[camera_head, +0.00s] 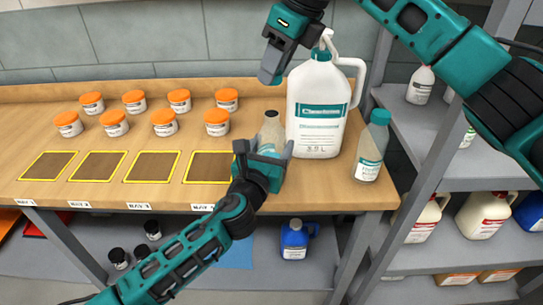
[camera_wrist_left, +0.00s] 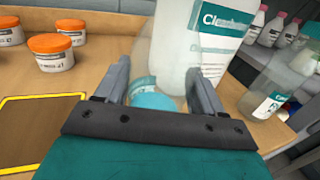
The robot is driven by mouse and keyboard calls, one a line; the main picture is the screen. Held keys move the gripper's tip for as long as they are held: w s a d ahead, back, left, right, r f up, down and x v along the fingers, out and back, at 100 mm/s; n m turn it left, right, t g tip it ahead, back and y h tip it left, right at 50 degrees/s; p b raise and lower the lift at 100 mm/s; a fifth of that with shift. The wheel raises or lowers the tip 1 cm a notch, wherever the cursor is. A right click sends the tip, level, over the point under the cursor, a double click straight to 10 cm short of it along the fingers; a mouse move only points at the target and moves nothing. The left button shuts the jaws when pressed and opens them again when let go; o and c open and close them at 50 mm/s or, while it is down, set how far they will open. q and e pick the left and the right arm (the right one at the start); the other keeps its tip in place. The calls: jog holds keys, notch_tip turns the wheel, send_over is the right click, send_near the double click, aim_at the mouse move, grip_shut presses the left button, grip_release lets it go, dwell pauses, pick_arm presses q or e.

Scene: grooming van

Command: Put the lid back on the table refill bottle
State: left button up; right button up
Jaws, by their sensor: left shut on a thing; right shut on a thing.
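A translucent refill bottle (camera_head: 271,128) stands on the wooden table left of the big jug, with no teal lid visible on its neck. My left gripper (camera_head: 263,148) is shut around its body. In the left wrist view a teal rounded patch (camera_wrist_left: 153,101) shows between the fingers; I cannot tell whether it is label or lid.
The large white jug (camera_head: 318,105) stands close behind and right of the bottle. A teal-capped bottle (camera_head: 372,146) stands at the table's right end. Several orange-lidded jars (camera_head: 163,122) and yellow-framed pads (camera_head: 152,167) are to the left. Grey shelving (camera_head: 420,150) borders the right.

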pick_arm(q)
jog(key=c, duration=0.4)
jog(key=shift+o, duration=0.2)
pick_arm(e)
send_over(270, 114)
jog(key=d, duration=0.1)
jog(key=shift+s+f, duration=0.1)
jog(key=shift+f, duration=2.35)
jog(key=shift+f, duration=0.1)
jog(key=shift+f, duration=0.8)
jog(key=shift+f, duration=0.55)
